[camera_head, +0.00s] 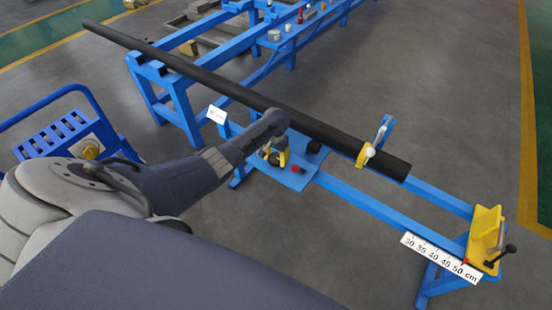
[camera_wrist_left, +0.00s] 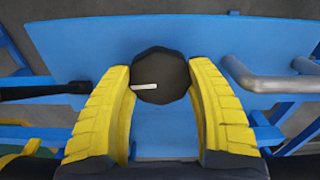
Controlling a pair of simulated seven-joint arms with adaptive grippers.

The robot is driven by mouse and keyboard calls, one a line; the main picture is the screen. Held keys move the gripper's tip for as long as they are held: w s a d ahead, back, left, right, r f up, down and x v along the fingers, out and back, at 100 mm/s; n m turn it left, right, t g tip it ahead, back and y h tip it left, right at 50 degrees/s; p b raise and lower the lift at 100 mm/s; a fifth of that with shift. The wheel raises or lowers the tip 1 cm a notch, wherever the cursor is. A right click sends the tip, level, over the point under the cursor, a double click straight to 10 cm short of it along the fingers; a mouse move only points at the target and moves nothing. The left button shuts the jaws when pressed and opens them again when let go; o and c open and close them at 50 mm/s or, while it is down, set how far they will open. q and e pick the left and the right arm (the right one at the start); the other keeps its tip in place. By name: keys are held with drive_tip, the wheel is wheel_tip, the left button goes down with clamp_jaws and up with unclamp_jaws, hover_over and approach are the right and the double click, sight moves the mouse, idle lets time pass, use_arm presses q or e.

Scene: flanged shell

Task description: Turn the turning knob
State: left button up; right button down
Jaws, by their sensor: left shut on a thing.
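The turning knob (camera_wrist_left: 160,72) is a dark round knob with a white pointer line that lies nearly level and points left in the left wrist view. It sits on a blue plate (camera_wrist_left: 230,45). My left gripper (camera_wrist_left: 163,85) has its two yellow fingers on either side of the knob, shut on it. In the head view my left gripper (camera_head: 275,158) reaches down to the blue plate beside the long dark pipe, and the fingers and wrist largely hide the knob there. My right gripper is not in view.
A long dark pipe (camera_head: 225,92) runs diagonally across the blue frame, close behind my left wrist. A yellow clamp (camera_head: 365,155) is around its near end. A yellow stop (camera_head: 484,238) and a ruler (camera_head: 440,257) are at the right. A grey bent handle (camera_wrist_left: 265,80) lies right of the knob.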

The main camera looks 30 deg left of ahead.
sight(276, 158)
use_arm(q)
drive_tip(key=shift+m, duration=0.5)
drive_tip(key=o, duration=1.3)
drive_tip(key=shift+r, duration=0.1)
wheel_tip(276, 158, up, 12)
drive_tip(key=shift+f, duration=0.1)
idle(0.3)
